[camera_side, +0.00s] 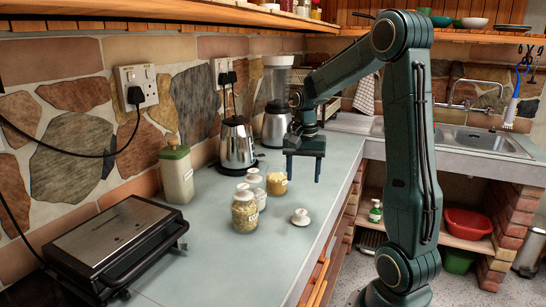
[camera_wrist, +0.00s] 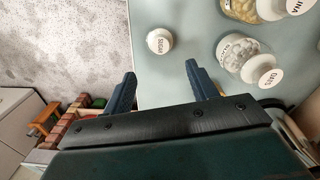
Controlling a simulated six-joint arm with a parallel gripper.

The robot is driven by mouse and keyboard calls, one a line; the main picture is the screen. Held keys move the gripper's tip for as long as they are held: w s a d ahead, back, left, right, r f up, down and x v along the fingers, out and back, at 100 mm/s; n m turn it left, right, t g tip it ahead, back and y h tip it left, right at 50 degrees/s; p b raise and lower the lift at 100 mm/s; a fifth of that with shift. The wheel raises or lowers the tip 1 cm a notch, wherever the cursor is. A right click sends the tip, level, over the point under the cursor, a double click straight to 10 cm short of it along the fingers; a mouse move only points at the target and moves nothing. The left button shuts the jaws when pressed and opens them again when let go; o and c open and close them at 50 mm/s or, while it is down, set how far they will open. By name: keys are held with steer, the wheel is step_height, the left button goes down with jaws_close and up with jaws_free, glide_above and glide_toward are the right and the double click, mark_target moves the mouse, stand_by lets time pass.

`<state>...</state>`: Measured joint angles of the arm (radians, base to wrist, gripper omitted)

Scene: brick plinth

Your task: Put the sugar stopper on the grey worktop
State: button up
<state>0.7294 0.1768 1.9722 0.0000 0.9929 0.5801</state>
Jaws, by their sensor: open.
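The sugar stopper (camera_side: 300,217) is a small white round piece with a knob. It sits on the grey worktop (camera_side: 215,265), to the right of the jars and near the worktop's front edge. In the wrist view the stopper (camera_wrist: 159,41) shows its SUGAR label, ahead of the space between my fingers and apart from them. My gripper (camera_side: 303,168) hangs above the worktop, beyond the stopper, with its fingers pointing down. It is open and empty; its two fingers (camera_wrist: 160,87) also show in the wrist view.
Several glass jars stand left of the stopper, including a front jar (camera_side: 245,217) and a yellowish one (camera_side: 277,184).

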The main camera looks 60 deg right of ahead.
stand_by(0.5)
steer(key=s+a+r+n+t+h, duration=0.1)
steer(key=a+r+n, duration=0.25)
steer(key=a, duration=0.35)
steer(key=s+a+r+n+t, duration=0.1)
steer(key=a+r+n+t, duration=0.2)
steer(key=a, duration=0.5)
steer(key=s+a+r+n+t+y, duration=0.1)
steer(key=s+a+n, duration=0.7)
steer(key=a, duration=0.1)
steer(key=shift+a+t, duration=0.3)
steer(key=shift+a, duration=0.05)
